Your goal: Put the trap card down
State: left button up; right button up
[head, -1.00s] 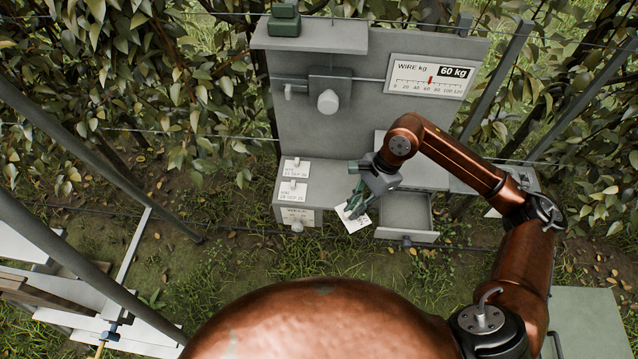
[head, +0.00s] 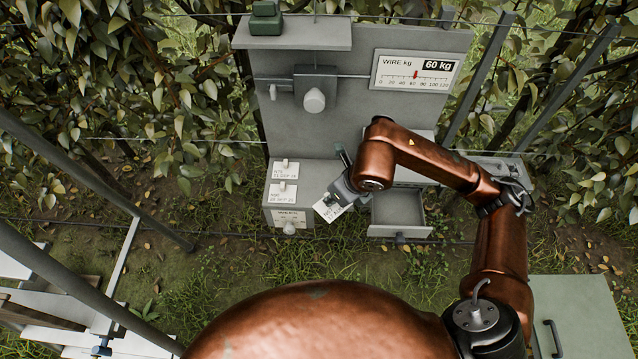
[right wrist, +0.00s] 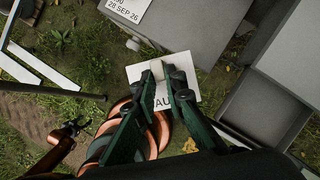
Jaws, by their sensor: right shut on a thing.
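The trap card (head: 328,208) is a small white card with dark print; it also shows in the right wrist view (right wrist: 187,84), where the letters "AU" are partly visible. My right gripper (right wrist: 169,72) is shut on a pale tab of the card, its green fingers covering part of the print. In the head view the right gripper (head: 338,196) holds the card in front of the grey bench, between the left block and the open drawer. A dark claw end on a copper arm, apparently my left gripper (right wrist: 75,127), shows small in the right wrist view; its opening is unclear.
Two dated white cards (head: 283,193) lie on top of the left grey block (head: 306,180). An open, empty-looking drawer (head: 399,207) is to the right. A panel with a "WIRE kg" scale (head: 416,73) stands behind. Slanted posts (head: 100,180) and leafy trees surround the grass.

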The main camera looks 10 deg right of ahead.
jog(key=w+d+f, duration=0.1)
jog(key=w+f, duration=0.1)
jog(key=w, duration=0.1)
jog(key=w+d+f, duration=0.1)
jog(key=w+f, duration=0.2)
jog(key=w, duration=0.1)
jog(key=w+d+f, duration=0.1)
jog(key=w+f, duration=0.2)
jog(key=w, duration=0.1)
jog(key=shift+w+f, duration=0.1)
jog(key=shift+f, duration=0.05)
jog(key=shift+w+f, duration=0.3)
jog(key=shift+f, duration=0.1)
jog(key=shift+w+d+f+p, duration=0.15)
jog(key=shift+f+p, duration=0.15)
jog(key=shift+f, duration=1.4)
jog(key=shift+f, duration=0.1)
jog(key=o, duration=0.8)
jog(key=shift+c, duration=0.2)
jog(key=v, duration=1.2)
